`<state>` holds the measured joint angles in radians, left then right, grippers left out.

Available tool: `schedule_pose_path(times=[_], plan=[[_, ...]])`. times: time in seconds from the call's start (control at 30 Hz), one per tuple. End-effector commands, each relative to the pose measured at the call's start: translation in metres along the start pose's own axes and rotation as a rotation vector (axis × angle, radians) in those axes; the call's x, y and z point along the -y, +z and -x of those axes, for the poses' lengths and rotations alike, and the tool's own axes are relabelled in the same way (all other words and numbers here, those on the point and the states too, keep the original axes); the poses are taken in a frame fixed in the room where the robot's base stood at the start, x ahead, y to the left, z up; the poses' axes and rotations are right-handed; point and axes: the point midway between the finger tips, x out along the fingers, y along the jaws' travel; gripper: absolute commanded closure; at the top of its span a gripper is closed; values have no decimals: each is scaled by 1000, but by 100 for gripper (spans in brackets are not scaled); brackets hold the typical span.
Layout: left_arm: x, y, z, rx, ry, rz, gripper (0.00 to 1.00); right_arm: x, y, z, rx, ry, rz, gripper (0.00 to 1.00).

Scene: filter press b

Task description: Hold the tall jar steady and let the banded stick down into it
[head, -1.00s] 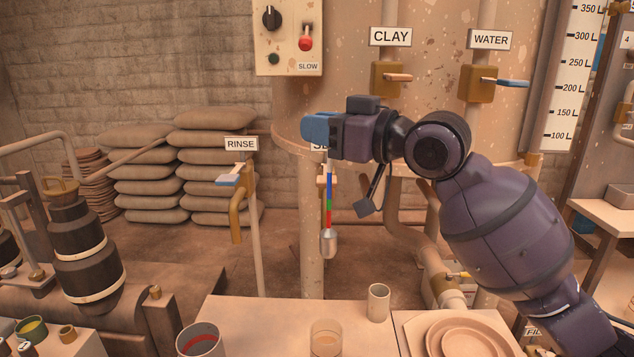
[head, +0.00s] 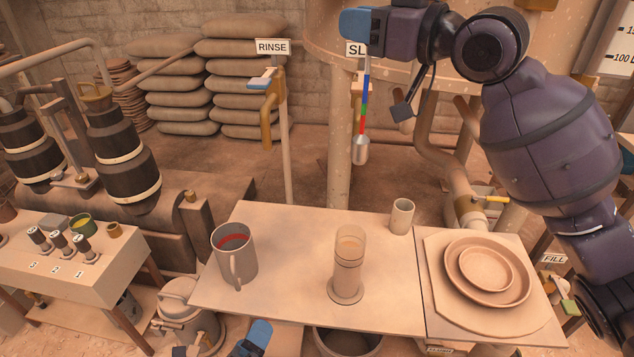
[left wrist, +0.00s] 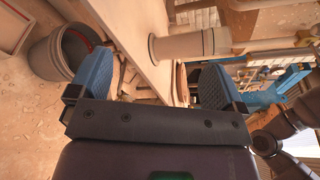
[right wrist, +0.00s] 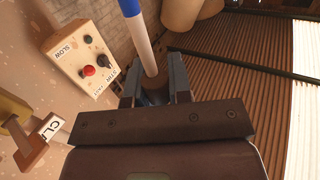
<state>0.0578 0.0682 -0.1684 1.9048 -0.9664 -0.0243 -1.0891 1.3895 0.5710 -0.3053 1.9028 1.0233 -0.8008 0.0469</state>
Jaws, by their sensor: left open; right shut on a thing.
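The tall jar (head: 347,268) is a clear cylinder on a round foot, upright on the table. It also shows sideways in the left wrist view (left wrist: 192,44). The banded stick (head: 364,105) has blue, green and red bands and a silver bulb at its lower end. My right gripper (head: 360,25) is shut on its top, and it hangs upright well above and behind the jar. The stick's pale shaft shows between the fingers in the right wrist view (right wrist: 141,45). My left gripper (head: 255,335) is open and empty at the table's front edge; the left wrist view shows both blue fingers (left wrist: 152,85).
A grey mug (head: 234,262) with red inside stands left of the jar. A small cup (head: 401,217) stands behind it to the right. Stacked round dishes (head: 490,280) lie at the table's right. A bucket (head: 345,343) is below the front edge. Bare tabletop surrounds the jar.

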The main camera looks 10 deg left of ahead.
Motion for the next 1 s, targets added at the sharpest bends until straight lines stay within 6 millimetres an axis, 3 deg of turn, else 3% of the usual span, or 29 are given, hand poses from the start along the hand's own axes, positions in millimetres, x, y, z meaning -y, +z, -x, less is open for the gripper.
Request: schedule_pose_path(times=[0.2, 0.5, 0.77, 1.0], plan=[[42, -28, -56, -41, -170, -532, 4, 0, 0, 0, 0, 0, 0, 100], [77, -58, -99, -49, -327, -1031, 4, 0, 0, 0, 0, 0, 0, 100], [86, -66, -115, -47, -355, -1120, 4, 0, 0, 0, 0, 0, 0, 100], [95, -73, -147, -46, -354, -1116, 4, 0, 0, 0, 0, 0, 0, 100]])
